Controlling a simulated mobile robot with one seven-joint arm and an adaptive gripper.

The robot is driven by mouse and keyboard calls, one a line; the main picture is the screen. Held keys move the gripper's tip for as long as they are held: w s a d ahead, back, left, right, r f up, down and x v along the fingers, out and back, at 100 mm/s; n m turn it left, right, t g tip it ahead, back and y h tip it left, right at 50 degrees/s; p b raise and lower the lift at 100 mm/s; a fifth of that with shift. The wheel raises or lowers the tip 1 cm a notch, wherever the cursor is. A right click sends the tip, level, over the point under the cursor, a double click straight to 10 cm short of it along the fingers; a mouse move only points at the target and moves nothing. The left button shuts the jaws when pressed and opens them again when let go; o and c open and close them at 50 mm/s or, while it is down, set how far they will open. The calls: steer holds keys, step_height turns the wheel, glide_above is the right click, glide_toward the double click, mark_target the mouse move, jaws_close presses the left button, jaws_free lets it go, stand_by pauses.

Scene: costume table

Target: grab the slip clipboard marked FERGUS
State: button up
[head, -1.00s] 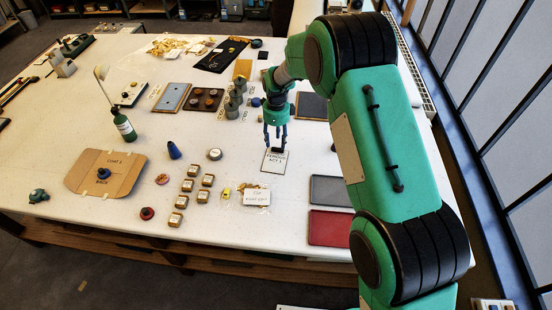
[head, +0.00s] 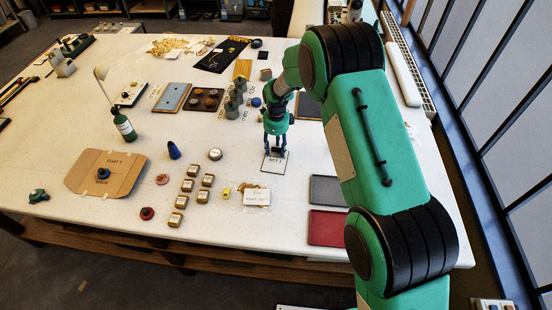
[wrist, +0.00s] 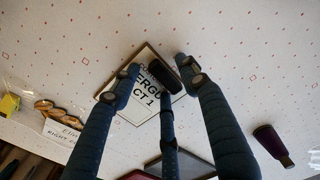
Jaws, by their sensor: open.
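The slip clipboard (head: 275,165) lies flat on the table, a small white sheet with a dark edge. In the wrist view the clipboard (wrist: 122,88) shows part of the word FERGUS and "CT 1", with a black clip at its top. My gripper (head: 275,150) points down just above it. In the wrist view my gripper's blue fingers (wrist: 160,85) are spread around the clip end, with nothing seen held between them. The fingers hide part of the lettering. I cannot tell whether any fingertip touches the board.
A packet with a white label (head: 257,196) lies to the front left. A grey tray (head: 326,189) and a red tray (head: 326,228) lie to the front right. Several small labelled boxes (head: 188,185) stand to the left. The table directly left of the clipboard is clear.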

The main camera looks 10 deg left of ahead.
jaws_close()
steer(key=shift+r, duration=0.15)
steer(key=shift+r, duration=1.45)
steer(key=shift+s+d+r, duration=0.1)
steer(key=shift+s+r, duration=0.1)
steer(key=shift+s, duration=0.05)
steer(key=s+d, duration=0.2)
steer(key=s, duration=0.2)
steer(key=s+d+r, duration=0.1)
steer(key=s, duration=0.4)
steer(key=s+d, duration=0.2)
steer(key=s, duration=0.3)
steer(key=shift+s+d+r, duration=0.2)
steer(key=shift+d, duration=0.1)
